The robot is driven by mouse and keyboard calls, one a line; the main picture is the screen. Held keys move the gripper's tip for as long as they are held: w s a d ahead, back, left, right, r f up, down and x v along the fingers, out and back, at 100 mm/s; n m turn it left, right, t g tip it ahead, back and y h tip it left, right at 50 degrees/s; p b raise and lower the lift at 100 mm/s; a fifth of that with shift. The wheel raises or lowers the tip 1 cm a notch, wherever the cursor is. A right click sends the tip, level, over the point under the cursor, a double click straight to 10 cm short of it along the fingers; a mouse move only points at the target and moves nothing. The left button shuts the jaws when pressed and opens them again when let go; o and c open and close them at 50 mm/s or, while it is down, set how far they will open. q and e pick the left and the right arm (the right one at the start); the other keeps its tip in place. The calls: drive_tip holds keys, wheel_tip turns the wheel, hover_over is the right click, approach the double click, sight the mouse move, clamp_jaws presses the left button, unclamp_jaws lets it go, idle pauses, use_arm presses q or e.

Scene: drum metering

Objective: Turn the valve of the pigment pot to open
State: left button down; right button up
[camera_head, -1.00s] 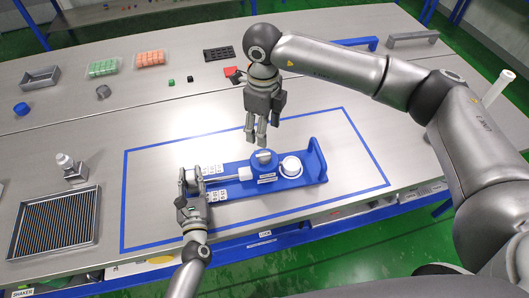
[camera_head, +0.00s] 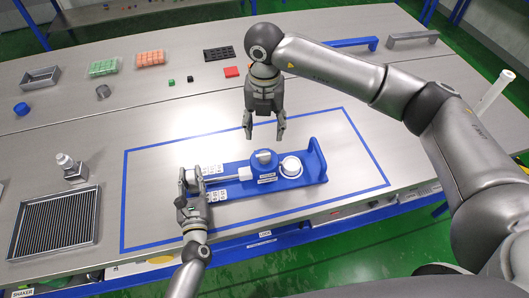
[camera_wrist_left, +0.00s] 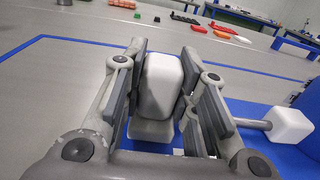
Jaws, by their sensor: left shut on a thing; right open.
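The blue pigment pot (camera_head: 265,171) stands on a blue stand (camera_head: 317,162) inside the blue-outlined area. A light knob, seemingly its valve, sits on top of the pot (camera_head: 263,156). My right gripper (camera_head: 264,132) is open and empty, just above and behind the pot, apart from the knob. My left gripper (camera_head: 190,181) is shut on a white block (camera_wrist_left: 160,82) at the left end of the stand. A grey rod (camera_wrist_left: 250,123) and a second white block (camera_wrist_left: 289,126) are to the right of that gripper in the left wrist view.
A round white-topped part (camera_head: 291,166) is close to the pot's right side. A slotted tray (camera_head: 56,222) and a white-capped bottle (camera_head: 71,166) are at the left. Green (camera_head: 103,67) and orange (camera_head: 149,60) trays are at the back. The outlined area's right side is clear.

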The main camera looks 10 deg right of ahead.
sight(264, 155)
wheel_tip(264, 155, down, 11)
drive_tip(key=shift+f, duration=0.2)
idle(0.3)
drive_tip(key=c, duration=1)
